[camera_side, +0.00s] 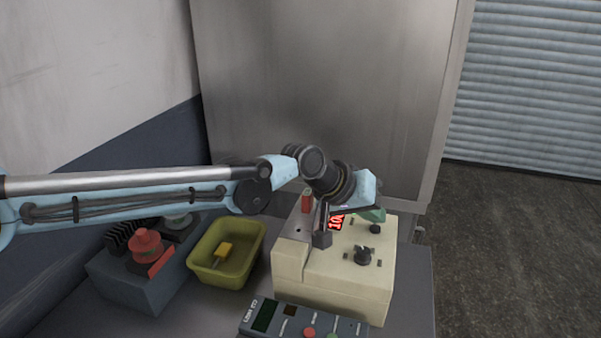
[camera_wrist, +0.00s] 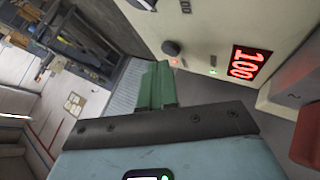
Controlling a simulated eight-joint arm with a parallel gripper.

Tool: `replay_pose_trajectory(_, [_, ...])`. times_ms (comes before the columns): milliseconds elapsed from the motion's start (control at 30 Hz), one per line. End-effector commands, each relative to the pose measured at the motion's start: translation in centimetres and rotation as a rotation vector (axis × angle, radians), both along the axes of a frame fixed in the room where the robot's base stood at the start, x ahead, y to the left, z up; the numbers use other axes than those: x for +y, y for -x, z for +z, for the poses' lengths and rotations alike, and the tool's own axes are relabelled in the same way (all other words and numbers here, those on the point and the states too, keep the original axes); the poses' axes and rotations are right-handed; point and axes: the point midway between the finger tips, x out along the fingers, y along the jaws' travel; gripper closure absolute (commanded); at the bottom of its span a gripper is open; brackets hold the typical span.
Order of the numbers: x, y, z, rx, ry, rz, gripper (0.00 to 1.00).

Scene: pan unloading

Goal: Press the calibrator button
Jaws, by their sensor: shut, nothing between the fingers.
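A cream box with a red lit display stands under my wrist in the side view (camera_side: 330,285), and its panel fills the upper right of the wrist view (camera_wrist: 215,25). The display (camera_wrist: 250,63) reads 1.00. Dark knobs (camera_side: 362,256) and small switches sit on its panel. A red part stands at its back left (camera_side: 307,201) and shows at the right edge of the wrist view (camera_wrist: 305,138). My gripper (camera_side: 373,214) has green fingers, shut and empty, above the panel's far right near a dark knob. They also show in the wrist view (camera_wrist: 156,82). I cannot tell which part is the calibrator button.
A yellow-green bin (camera_side: 207,272) with a yellow piece inside stands left of the cream box. A dark blue-grey unit (camera_side: 125,285) with red parts is farther left. A grey control box (camera_side: 285,318) with a dark screen and buttons lies in front. A metal panel rises behind.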

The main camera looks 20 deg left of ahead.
Motion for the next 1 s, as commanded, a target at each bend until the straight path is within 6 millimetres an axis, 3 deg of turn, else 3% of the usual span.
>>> replay_pose_trajectory(1000, [-0.01,0.0,-0.8,0.0,0.0,0.0,1.0])
